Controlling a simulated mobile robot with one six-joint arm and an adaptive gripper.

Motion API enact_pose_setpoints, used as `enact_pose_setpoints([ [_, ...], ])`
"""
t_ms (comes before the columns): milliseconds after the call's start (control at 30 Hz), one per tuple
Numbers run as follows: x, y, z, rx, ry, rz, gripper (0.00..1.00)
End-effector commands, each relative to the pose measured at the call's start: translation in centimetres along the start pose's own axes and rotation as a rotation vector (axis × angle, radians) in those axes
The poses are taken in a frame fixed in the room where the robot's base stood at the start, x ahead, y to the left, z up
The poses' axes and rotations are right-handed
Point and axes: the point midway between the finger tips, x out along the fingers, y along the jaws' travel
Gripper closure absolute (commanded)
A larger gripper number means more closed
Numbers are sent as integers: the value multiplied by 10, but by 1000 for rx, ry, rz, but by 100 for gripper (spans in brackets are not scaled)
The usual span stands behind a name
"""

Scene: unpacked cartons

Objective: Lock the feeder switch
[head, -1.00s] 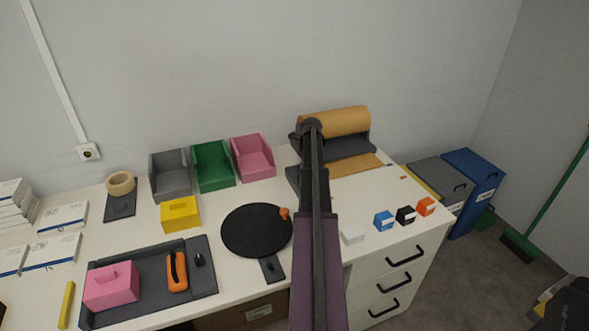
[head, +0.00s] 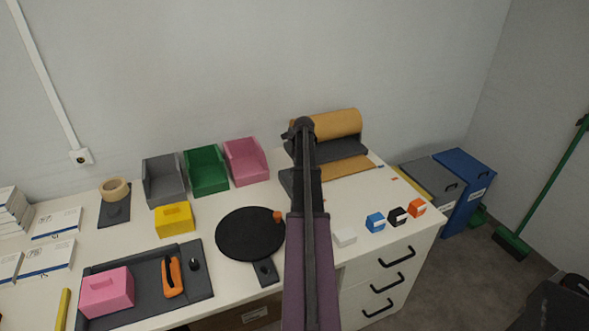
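No part is clearly marked as the feeder switch. A small dark plate with a black knob (head: 265,270) sits at the front edge of a round black disc (head: 249,236); I cannot tell whether it is the switch. A blue block (head: 375,223), a black block (head: 397,217) and an orange block (head: 417,208), each with a white part, stand in a row on the right of the bench; I cannot tell if they are locks. My arm reaches up across the middle of the head view. My gripper cannot be made out, so its opening and contents are hidden.
A brown paper roll (head: 337,124) stands at the back. Grey (head: 164,187), green (head: 206,180) and pink (head: 245,169) bins line the wall. A dark tray (head: 212,283) holds a pink box (head: 106,293) and an orange tool (head: 172,277). A white block (head: 344,236) is right of my arm.

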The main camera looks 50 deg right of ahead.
Motion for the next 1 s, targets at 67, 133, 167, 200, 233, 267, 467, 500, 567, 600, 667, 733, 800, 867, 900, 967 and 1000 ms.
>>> enact_pose_setpoints([
  [67,0,0,0,0,0,0,100],
  [133,0,0,0,0,0,0,100],
  [167,0,0,0,0,0,0,100],
  [200,0,0,0,0,0,0,100],
  [233,0,0,0,0,0,0,100],
  [267,0,0,0,0,0,0,100],
  [467,-3,0,1,0,0,0,100],
  [500,-5,0,1,0,0,0,100],
  [567,-7,0,2,-1,0,0,100],
  [600,-10,0,2,0,0,0,100],
  [667,-13,-1,3,0,0,0,100],
  [733,-18,-1,4,0,0,0,100],
  [800,-24,-2,5,0,0,0,100],
  [867,-29,-2,6,0,0,0,100],
  [900,-32,-2,7,0,0,0,100],
  [967,-38,-3,8,0,0,0,100],
  [1000,-41,-3,9,0,0,0,100],
])
